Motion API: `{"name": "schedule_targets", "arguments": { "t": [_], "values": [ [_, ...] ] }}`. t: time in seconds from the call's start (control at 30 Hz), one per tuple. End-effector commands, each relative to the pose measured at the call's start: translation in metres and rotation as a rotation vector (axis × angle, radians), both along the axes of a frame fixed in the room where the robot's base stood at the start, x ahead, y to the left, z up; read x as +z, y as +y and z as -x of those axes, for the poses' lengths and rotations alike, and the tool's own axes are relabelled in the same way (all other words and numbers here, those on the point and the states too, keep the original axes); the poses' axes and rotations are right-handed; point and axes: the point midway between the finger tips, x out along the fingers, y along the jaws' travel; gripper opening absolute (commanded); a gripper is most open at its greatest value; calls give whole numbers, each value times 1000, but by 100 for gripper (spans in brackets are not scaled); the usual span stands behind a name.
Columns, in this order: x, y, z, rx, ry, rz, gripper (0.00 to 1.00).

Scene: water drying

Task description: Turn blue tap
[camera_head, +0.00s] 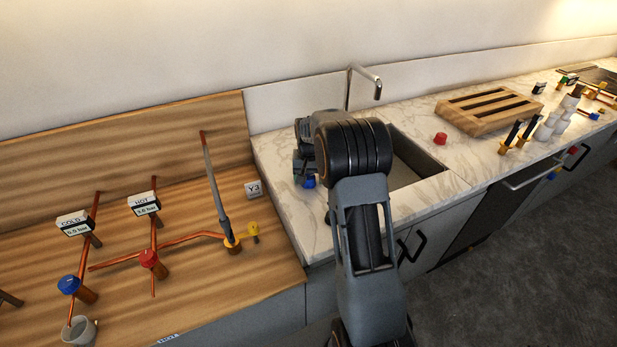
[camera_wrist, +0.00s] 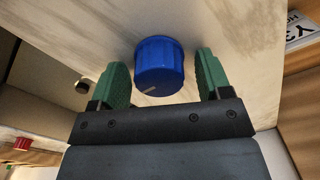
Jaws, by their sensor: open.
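A blue tap knob (camera_head: 69,285) sits on the copper pipe under the COLD gauge (camera_head: 75,223) at the left. A second blue knob (camera_head: 309,182) shows on the marble counter, just below my gripper (camera_head: 303,168). In the wrist view, a ribbed blue knob (camera_wrist: 159,66) with a pale mark stands between the two green fingers of my gripper (camera_wrist: 161,78). The fingers are open, with a gap on each side of the knob. In the head view my arm hides most of the gripper and the counter behind it.
A red tap knob (camera_head: 149,258) and HOT gauge (camera_head: 145,203) stand on the wooden board, with a grey cup (camera_head: 80,331) in front. The counter has a sink (camera_head: 412,163), faucet (camera_head: 365,77), red knob (camera_head: 440,138) and wooden rack (camera_head: 489,120). A Y3 block (camera_head: 254,188) is nearby.

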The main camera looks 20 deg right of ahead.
Motion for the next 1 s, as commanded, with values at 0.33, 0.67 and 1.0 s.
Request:
{"name": "schedule_targets", "arguments": {
  "t": [0.33, 0.67, 1.0],
  "values": [
    [0, 0, 0, 0, 0, 0, 60],
    [0, 0, 0, 0, 0, 0, 28],
    [0, 0, 0, 38, 0, 0, 22]
  ]
}}
